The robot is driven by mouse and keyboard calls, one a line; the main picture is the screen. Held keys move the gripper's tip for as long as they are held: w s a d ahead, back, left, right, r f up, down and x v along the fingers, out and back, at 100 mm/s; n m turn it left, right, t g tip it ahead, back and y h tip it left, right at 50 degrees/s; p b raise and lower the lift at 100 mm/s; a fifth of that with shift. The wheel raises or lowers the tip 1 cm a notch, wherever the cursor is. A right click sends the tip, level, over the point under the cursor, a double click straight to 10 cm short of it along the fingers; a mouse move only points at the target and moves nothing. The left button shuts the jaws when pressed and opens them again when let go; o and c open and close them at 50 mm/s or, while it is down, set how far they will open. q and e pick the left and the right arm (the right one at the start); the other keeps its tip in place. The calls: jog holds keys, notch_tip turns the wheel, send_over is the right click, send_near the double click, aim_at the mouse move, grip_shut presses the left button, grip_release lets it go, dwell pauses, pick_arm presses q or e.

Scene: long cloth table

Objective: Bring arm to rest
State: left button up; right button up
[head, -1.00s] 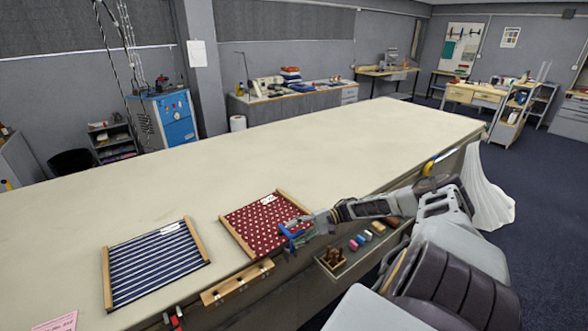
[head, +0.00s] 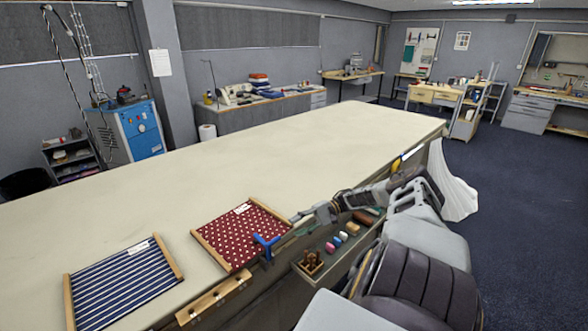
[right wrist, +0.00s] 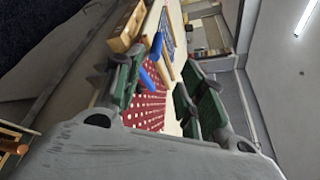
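My right gripper (head: 294,224) is over the table's front edge, just right of a red dotted cloth (head: 238,232) in a wooden frame. In the right wrist view its two green-padded fingers (right wrist: 160,98) stand apart with nothing held between them. A blue tool (head: 265,243) is at the front right corner of the red cloth's frame. It also shows in the right wrist view (right wrist: 150,72), beyond the fingers and apart from them. My left gripper is not in view.
A blue striped cloth (head: 125,285) in a frame lies at the left. A wooden strip (head: 213,299) runs along the front edge. A side tray (head: 345,248) holds a brown holder (head: 310,262) and small coloured blocks. The long cream table (head: 300,150) is clear behind.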

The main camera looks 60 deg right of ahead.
jog(key=shift+f, duration=0.1)
dwell(0.6)
jog(key=w+a+f+n+t+h, duration=0.1)
jog(key=a+f+n+h, duration=0.15)
jog(key=f, duration=0.65)
jog(key=w+a+f+n+t+h+b, duration=0.1)
jog(key=a+f+h, duration=0.15)
jog(key=f, duration=0.75)
jog(key=w+a+f+n+t+h, duration=0.1)
jog(key=a+f+n+t+h, duration=0.15)
jog(key=f, duration=0.65)
jog(key=s+a+f+n+g+h, duration=0.15)
jog(key=s+a+f, duration=0.3)
jog(key=f, duration=0.45)
jog(key=s+a+f+n+g+h, duration=0.1)
jog(key=s+a+f+g+h, duration=0.25)
jog(key=f, duration=0.55)
jog(key=s+a+f+n+g, duration=0.2)
jog(key=s+a+f, duration=0.2)
jog(key=s+a, duration=0.3)
jog(key=s+a+f+n+g+b, duration=0.1)
jog(key=s+a+f, duration=0.4)
jog(key=s, duration=0.6)
jog(key=s+a+f+n+g, duration=0.3)
jog(key=s+a+f+g, duration=0.1)
jog(key=s+a, duration=0.5)
jog(key=shift+s+a+f+n, duration=0.35)
jog(key=shift+a+f, duration=0.15)
jog(key=shift+f, duration=0.15)
